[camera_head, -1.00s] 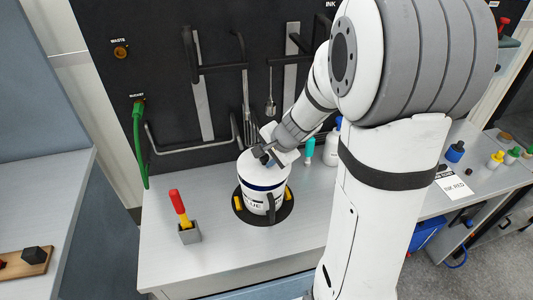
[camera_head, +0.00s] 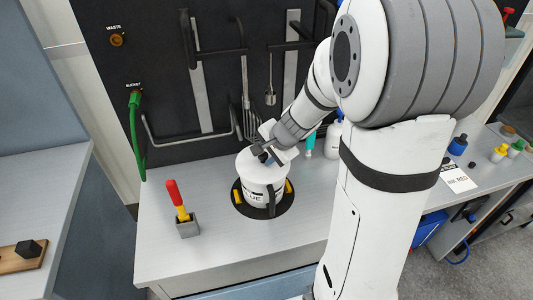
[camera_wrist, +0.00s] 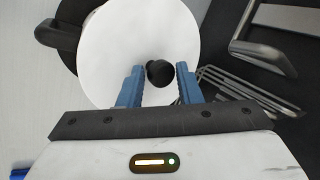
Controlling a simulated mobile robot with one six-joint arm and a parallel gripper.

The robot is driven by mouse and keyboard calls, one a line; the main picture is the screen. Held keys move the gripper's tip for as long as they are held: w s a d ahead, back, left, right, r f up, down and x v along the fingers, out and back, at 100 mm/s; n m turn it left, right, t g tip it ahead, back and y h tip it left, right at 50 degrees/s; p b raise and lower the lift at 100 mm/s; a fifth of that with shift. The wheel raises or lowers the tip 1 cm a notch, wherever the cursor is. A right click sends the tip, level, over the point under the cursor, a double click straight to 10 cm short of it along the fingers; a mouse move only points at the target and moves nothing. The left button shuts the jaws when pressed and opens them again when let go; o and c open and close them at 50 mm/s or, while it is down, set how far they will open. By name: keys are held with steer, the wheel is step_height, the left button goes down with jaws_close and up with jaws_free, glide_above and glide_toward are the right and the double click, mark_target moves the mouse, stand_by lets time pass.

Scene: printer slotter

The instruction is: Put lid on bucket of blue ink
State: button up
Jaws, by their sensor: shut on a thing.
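The bucket (camera_head: 264,190) is white with a dark handle and a label partly reading "UE". It stands upright in a round black holder (camera_head: 243,207) with yellow side pieces. A white round lid (camera_head: 247,164) covers its top, its edge down at the bucket's rim with no blue band showing. My gripper (camera_head: 268,157) is over the lid, shut on its black knob (camera_wrist: 160,73). In the wrist view the blue fingers stand on both sides of the knob, and the lid (camera_wrist: 125,35) fills the middle. The ink inside is hidden.
A red-handled tool (camera_head: 176,197) stands in a grey block to the left. Racks and hanging tools (camera_head: 249,118) are on the black panel behind. A teal-topped bottle (camera_head: 310,143) and a white bottle (camera_head: 333,140) stand to the right. The front-left counter is clear.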

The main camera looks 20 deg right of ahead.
steer(key=o, duration=0.9)
steer(key=shift+s+f, duration=0.1)
steer(key=shift+o, duration=0.2)
steer(key=v, duration=0.8)
steer(key=shift+p, duration=0.35)
steer(key=s+a+r+n+g+h, duration=0.1)
steer(key=s+r+n, duration=0.1)
steer(key=s+n, duration=0.4)
steer(key=s+a+r+n+g+h, duration=0.1)
steer(key=s+r+n+h, duration=0.1)
steer(key=s+n, duration=0.4)
steer(key=s, duration=0.5)
steer(key=shift+s, duration=0.15)
